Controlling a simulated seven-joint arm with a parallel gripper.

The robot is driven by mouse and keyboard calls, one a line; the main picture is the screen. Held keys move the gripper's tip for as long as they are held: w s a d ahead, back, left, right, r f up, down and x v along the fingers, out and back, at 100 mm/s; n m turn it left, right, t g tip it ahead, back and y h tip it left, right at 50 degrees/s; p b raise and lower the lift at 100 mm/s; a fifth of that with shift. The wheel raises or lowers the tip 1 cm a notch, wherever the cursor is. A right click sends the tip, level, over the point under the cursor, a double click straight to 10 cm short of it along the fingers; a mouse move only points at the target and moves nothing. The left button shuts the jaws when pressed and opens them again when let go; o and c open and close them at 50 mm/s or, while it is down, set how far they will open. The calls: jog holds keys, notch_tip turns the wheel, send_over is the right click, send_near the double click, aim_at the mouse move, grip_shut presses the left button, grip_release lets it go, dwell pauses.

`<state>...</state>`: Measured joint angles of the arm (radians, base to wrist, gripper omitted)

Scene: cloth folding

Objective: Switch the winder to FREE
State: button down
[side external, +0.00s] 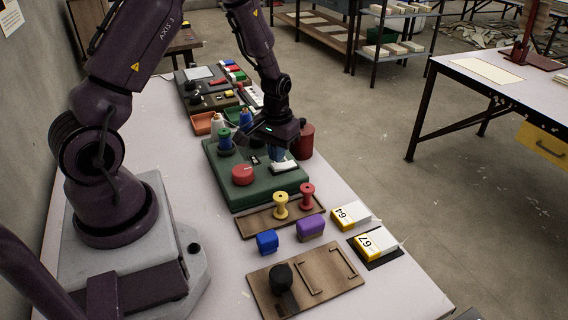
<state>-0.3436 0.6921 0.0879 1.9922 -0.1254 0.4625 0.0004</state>
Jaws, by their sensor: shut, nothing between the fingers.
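The winder appears to be the dark green box (238,191) on the pale table. A round red knob (243,174) sits on its top near the front left. A blue-and-green spool (225,140) stands at its back left. My gripper (277,158) is shut and empty, pointing down over the right part of the box, just behind a white plate (286,167). I cannot tell whether the fingertips touch the box. A small dark part with light marks (254,160) shows left of the fingers. The FREE label and the switch position are too small or hidden to read.
A brown tray (250,224) in front of the box holds a yellow spool (280,206) and a red spool (307,196). Blue (267,242) and purple (311,228) blocks stand nearer. A dark red cylinder (302,142) stands close behind my gripper. A wooden board (335,284) lies in front.

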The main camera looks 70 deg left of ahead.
aim_at(275, 166)
jog(key=shift+f, duration=1.1)
dwell(0.4)
jog(key=shift+r, duration=3.5)
jog(key=shift+s+d, duration=0.15)
jog(key=shift+s, duration=0.2)
jog(key=s+d+r+m+t, duration=0.2)
jog(key=s+d+r, duration=0.4)
jog(key=r, duration=0.5)
jog(key=s+d+r+m+t, duration=0.3)
jog(key=s+d+r, duration=0.4)
jog(key=r, duration=0.4)
jog(key=shift+s+d+r+m+t, duration=0.3)
jog(key=shift+d+m, duration=0.2)
jog(key=shift+d, duration=0.35)
